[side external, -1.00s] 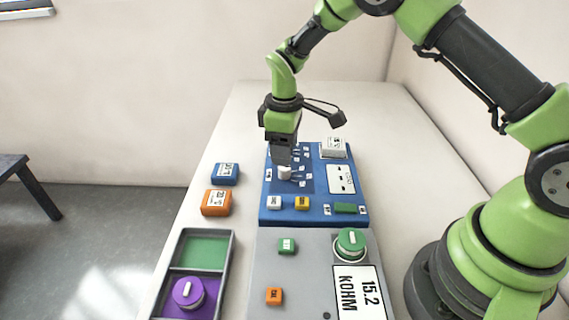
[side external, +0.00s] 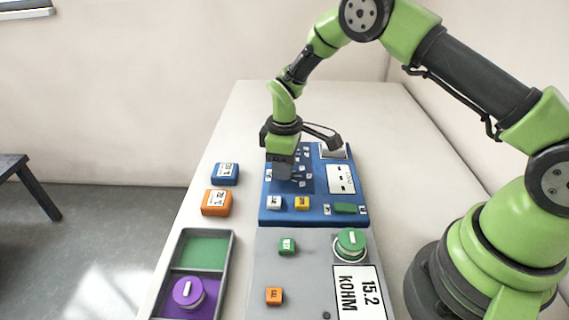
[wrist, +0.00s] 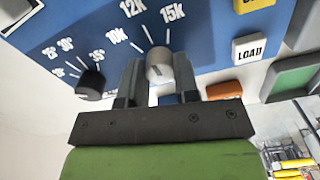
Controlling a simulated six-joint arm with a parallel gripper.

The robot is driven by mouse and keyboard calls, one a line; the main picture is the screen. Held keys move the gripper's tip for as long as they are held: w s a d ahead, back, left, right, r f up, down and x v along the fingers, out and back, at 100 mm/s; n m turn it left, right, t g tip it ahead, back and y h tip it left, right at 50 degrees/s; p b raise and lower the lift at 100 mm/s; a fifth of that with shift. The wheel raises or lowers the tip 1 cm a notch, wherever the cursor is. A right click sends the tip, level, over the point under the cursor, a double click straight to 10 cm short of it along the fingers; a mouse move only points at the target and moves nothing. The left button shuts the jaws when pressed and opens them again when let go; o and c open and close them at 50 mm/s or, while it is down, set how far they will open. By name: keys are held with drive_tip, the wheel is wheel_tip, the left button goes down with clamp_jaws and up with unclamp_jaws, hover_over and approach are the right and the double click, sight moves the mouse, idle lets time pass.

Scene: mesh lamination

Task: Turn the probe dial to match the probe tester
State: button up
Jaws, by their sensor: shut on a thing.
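The blue panel (side external: 310,216) lies on the table. In the side view my gripper (side external: 282,172) hides the dial. The dial's exact pointer angle is hard to read. The grey tester panel (side external: 310,262) in front has a white display (side external: 360,292) reading 15.2 KOHM and a green knob (side external: 351,242).
A black dial (wrist: 91,84) with degree marks sits beside the pale dial. Blue (side external: 225,173) and orange (side external: 216,203) blocks lie left of the panel. A tray (side external: 231,262) holds a purple knob (side external: 188,292). The table behind the panel is clear.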

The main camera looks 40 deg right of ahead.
drive_tip(key=shift+m, duration=0.4)
drive_tip(key=m, duration=0.3)
drive_tip(key=shift+m, duration=2.6)
drive_tip(key=o, duration=0.9)
drive_tip(key=shift+o, duration=0.2)
wheel_tip(320, 180, up, 10)
